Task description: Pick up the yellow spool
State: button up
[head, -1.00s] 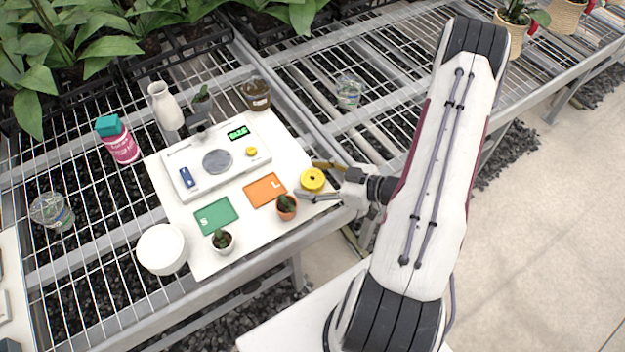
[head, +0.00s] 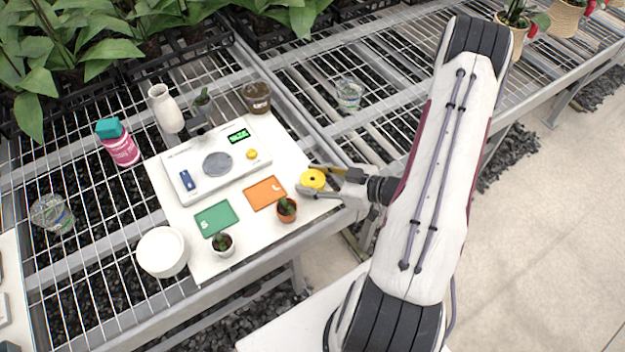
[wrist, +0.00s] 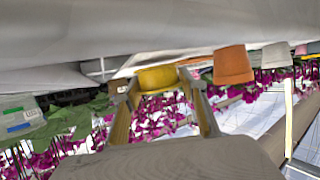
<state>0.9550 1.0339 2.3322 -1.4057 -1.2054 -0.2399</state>
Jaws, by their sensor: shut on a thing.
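The yellow spool (head: 313,178) is at the right edge of the white board, with a dark hole in its top. My gripper (head: 307,180) reaches in from the right, one finger on each side of the spool, and is shut on it. In the wrist view the spool (wrist: 157,77) sits between the two fingertips (wrist: 156,86). Whether the spool still touches the board is hard to tell.
The terracotta pot (head: 287,212) stands close to my gripper. A white bowl (head: 160,252) is at the left.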

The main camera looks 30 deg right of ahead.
aim_at(313, 179)
jog(key=shift+r, duration=4.55)
